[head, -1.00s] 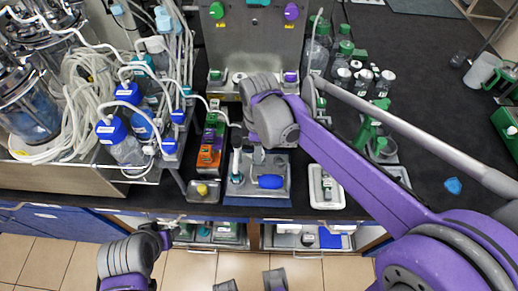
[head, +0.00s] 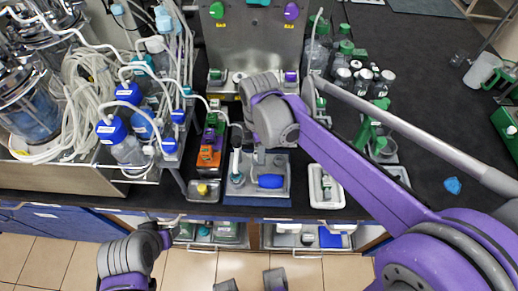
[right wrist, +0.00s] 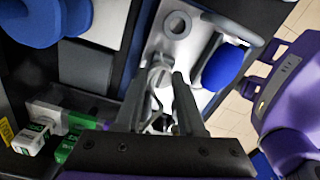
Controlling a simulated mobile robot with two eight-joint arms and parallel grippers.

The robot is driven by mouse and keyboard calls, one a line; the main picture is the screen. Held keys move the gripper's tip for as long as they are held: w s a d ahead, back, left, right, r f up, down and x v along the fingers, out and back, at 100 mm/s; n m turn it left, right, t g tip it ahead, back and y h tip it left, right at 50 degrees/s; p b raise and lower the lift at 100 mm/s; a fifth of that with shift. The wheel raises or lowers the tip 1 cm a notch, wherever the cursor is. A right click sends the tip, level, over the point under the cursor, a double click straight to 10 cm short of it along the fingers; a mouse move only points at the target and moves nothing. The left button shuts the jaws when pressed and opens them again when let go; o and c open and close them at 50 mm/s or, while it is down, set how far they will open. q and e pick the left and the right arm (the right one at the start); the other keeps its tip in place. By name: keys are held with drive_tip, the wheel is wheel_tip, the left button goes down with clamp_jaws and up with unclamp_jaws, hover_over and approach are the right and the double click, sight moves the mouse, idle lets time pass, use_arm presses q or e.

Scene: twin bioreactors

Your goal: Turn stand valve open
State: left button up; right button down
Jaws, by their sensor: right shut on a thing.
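The stand (head: 283,193) is a grey plate on the bench's front edge, with a blue rounded part (head: 270,181) lying on it. In the right wrist view, the stand (right wrist: 208,98) shows as a pale plate with a ring, and the blue part (right wrist: 222,68) is at the right. The stand valve (right wrist: 158,76) is a small grey round piece. My right gripper (right wrist: 160,88) is shut on it, one dark finger on each side.
An orange-based device (head: 208,157) stands close left of the stand. A white tray (head: 326,187) is to its right. An upright metal panel (head: 255,50) stands behind. Bottles and coiled tubes (head: 85,85) crowd the left. The dark bench (head: 430,110) is mostly clear at right.

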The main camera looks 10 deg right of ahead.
drive_tip(key=c, duration=0.8)
unclamp_jaws()
use_arm(q)
drive_tip(key=shift+w+r+p, duration=0.1)
drive_tip(key=shift+r+p, duration=0.35)
drive_tip(key=shift+r, duration=0.1)
use_arm(e)
wheel_tip(320, 180, up, 11)
drive_tip(key=shift+f, duration=0.1)
